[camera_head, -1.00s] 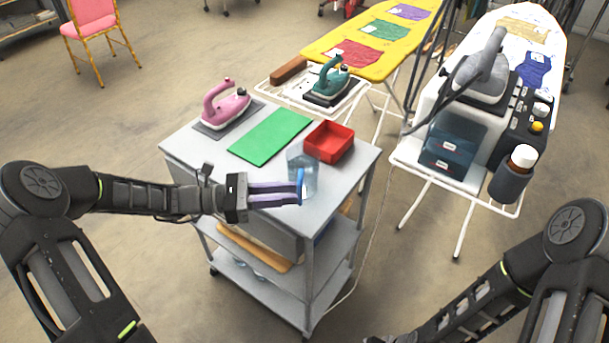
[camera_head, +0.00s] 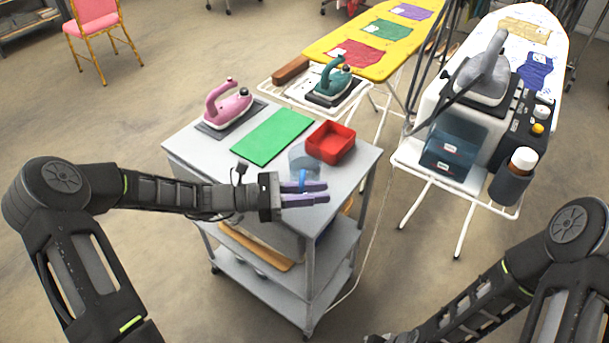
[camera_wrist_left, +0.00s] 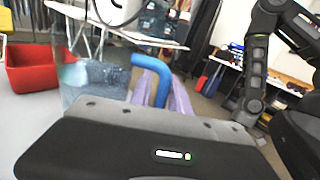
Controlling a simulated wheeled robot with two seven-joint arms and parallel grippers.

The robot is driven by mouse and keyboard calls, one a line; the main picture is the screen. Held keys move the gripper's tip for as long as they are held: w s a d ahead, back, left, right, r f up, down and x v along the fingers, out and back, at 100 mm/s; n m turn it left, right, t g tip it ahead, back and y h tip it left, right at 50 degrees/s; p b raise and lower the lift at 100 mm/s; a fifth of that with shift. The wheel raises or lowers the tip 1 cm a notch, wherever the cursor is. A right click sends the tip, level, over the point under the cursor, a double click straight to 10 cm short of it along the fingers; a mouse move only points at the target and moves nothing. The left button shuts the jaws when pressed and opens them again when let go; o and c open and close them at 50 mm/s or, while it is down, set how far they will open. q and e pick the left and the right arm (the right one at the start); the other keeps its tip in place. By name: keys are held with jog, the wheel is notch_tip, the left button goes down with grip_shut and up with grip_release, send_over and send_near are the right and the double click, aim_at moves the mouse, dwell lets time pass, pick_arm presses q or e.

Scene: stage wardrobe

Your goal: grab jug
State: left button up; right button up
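The jug (camera_head: 303,161) is clear with a blue handle (camera_head: 302,180), and stands on the grey cart's top near its right front edge. My left gripper (camera_head: 327,191) reaches in level from the left, its purple fingers apart and extending past the handle. In the left wrist view, the blue handle (camera_wrist_left: 160,92) sits between the fingers, and the clear jug body (camera_wrist_left: 92,82) is to their left. A gap shows between the fingers, and I see no firm grip.
On the cart (camera_head: 190,150) are a red tray (camera_head: 331,143) just behind the jug, a green mat (camera_head: 272,137) and a pink iron (camera_head: 228,104). Ironing boards stand behind. A steam station (camera_head: 470,115) with a bottle (camera_head: 523,160) stands at right.

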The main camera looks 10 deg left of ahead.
dwell(0.5)
pick_arm(q)
grip_shut()
dwell(1.3)
